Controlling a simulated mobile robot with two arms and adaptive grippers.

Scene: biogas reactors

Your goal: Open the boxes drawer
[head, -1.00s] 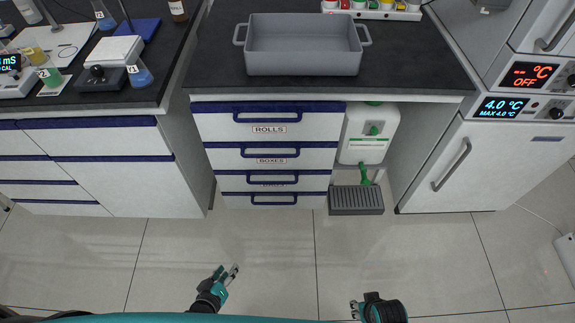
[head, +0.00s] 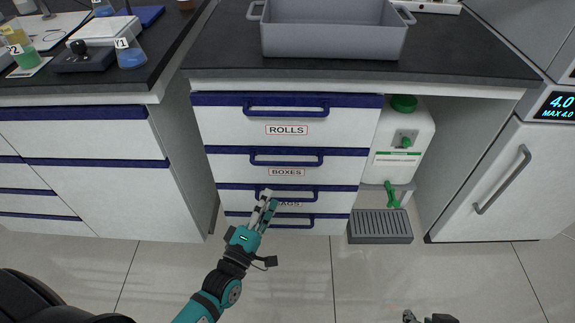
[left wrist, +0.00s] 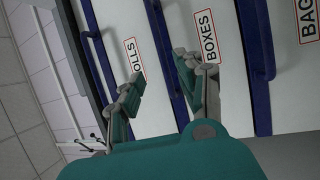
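The boxes drawer (head: 225,164) is the second drawer down in the white cabinet and looks shut. It has a dark blue handle (head: 286,161) above a BOXES label (head: 287,172). My left gripper (head: 268,197) is open and empty, and in the head view it overlaps the BAGS drawer just below that label. In the left wrist view, the fingers of my left gripper (left wrist: 163,88) are spread, with the BOXES handle (left wrist: 163,45) lying beyond the gap between them. I see no clear contact. My right gripper (head: 428,317) shows only partly at the bottom edge, and its state is unclear.
The ROLLS drawer (head: 230,125) is above and the BAGS drawer (head: 237,202) is below, both with similar handles. A grey bin (head: 330,42) stands on the counter. A white canister (head: 400,140) and a dark grated tray (head: 380,227) are to the right. The floor in front is clear.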

